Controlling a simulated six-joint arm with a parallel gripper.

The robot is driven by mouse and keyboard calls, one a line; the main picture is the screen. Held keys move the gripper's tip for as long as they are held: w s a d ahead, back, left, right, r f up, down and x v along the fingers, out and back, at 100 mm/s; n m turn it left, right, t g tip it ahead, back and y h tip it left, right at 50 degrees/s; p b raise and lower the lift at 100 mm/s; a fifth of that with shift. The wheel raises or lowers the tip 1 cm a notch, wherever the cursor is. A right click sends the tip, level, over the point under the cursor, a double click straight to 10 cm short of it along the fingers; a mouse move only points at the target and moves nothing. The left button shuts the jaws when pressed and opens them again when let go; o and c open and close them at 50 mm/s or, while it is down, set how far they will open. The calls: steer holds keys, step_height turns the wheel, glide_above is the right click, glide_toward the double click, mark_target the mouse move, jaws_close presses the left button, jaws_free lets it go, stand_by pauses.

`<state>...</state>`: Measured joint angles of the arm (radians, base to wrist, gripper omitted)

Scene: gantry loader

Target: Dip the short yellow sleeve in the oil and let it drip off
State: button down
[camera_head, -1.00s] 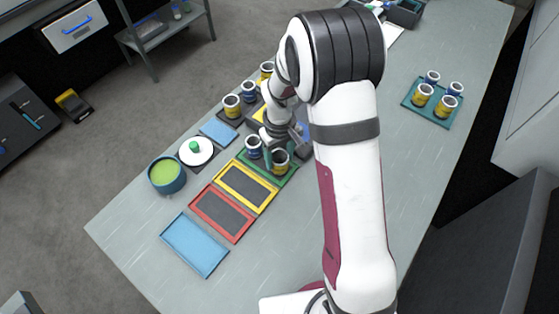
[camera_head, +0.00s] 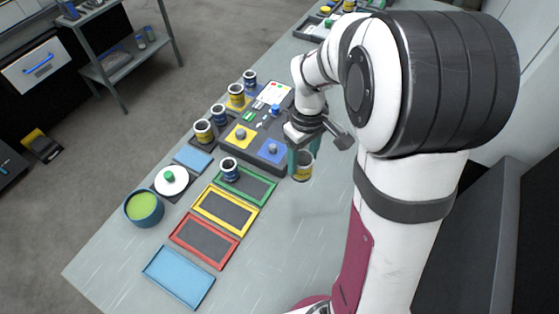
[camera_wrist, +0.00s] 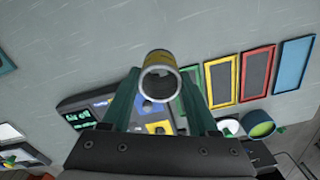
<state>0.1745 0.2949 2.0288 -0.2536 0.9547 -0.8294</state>
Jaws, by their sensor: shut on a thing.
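My gripper (camera_head: 303,158) is shut on a yellow sleeve (camera_head: 303,172) with a pale rim, held above the bare table to the right of the green-framed tray. In the wrist view the yellow sleeve (camera_wrist: 161,57) sits between the green fingers, its open end facing the camera. I cannot tell its length against the others. A round blue-teal pot (camera_head: 143,221) of green liquid, seemingly the oil (camera_head: 143,206), stands at the table's left edge, well away from the gripper. The pot also shows in the wrist view (camera_wrist: 259,130).
A blue sleeve (camera_head: 229,174) stands in the green-framed tray (camera_head: 262,196). Yellow (camera_head: 249,223), red (camera_head: 226,254) and blue (camera_head: 178,277) trays line the front. A white disc with a green knob (camera_head: 172,188) is beside the pot. Several sleeves and a dark panel (camera_head: 275,160) stand behind.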

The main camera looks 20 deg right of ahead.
steer(key=w+a+n, duration=0.2)
steer(key=w+a, duration=0.3)
steer(key=a, duration=0.9)
steer(key=w+a+n, duration=0.3)
steer(key=w+a, duration=0.1)
steer(key=a, duration=1.1)
steer(key=s+a+f+n, duration=0.1)
steer(key=s+a+f, duration=0.15)
steer(key=a, duration=0.85)
steer(key=shift+s+d+f, duration=0.1)
steer(key=shift+s+f, duration=0.05)
steer(key=shift+f, duration=1.05)
steer(key=shift+s+d+f, duration=0.1)
steer(key=shift+f, duration=1.1)
steer(key=shift+s+d+f, duration=0.1)
steer(key=shift+s+f, duration=0.05)
steer(key=shift+f, duration=1.05)
steer(key=shift+r, duration=2.75)
